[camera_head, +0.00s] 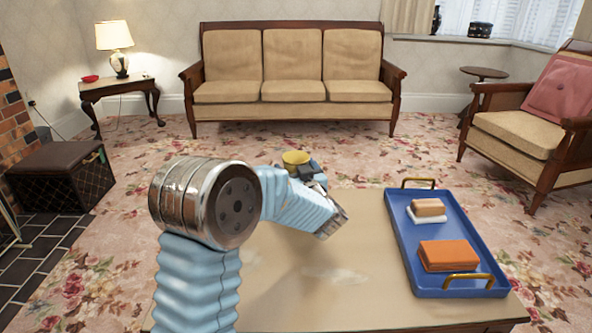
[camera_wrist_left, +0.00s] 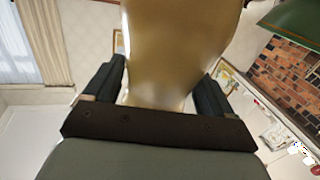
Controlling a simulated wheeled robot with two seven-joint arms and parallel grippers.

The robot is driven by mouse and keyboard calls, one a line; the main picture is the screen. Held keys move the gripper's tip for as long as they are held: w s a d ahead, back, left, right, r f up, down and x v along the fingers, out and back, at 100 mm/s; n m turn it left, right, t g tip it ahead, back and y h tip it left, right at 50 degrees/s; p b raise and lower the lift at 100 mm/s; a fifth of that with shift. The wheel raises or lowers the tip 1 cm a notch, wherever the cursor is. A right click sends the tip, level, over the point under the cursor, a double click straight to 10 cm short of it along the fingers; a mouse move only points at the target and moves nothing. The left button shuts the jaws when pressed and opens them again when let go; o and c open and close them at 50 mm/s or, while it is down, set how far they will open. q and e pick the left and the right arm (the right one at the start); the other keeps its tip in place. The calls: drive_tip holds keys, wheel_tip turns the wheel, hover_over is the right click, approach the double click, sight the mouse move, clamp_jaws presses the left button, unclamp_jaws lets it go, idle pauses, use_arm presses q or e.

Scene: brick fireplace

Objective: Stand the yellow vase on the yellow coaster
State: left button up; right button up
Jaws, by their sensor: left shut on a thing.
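The yellow vase (camera_head: 295,157) shows its rim just above my left gripper (camera_head: 304,172) in the head view; my arm hides the rest. In the left wrist view the vase (camera_wrist_left: 180,50) fills the space between the two dark fingers of my left gripper (camera_wrist_left: 162,85), which is shut on it. The head view does not show whether its base touches the table (camera_head: 345,225). I see no yellow coaster in either view; my arm covers part of the table. My right gripper is in neither view.
A blue tray (camera_head: 484,252) with gold handles stands at the table's right. It holds an orange folded cloth (camera_head: 448,255) and a tan block (camera_head: 428,207) on a white piece. The table between my arm and the tray is clear. A sofa (camera_head: 293,65) stands beyond.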

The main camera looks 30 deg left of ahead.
use_arm(q)
drive_tip(key=o, duration=1.1)
drive_tip(key=shift+f, duration=0.1)
drive_tip(key=p+v, duration=0.1)
drive_tip(key=v, duration=1.1)
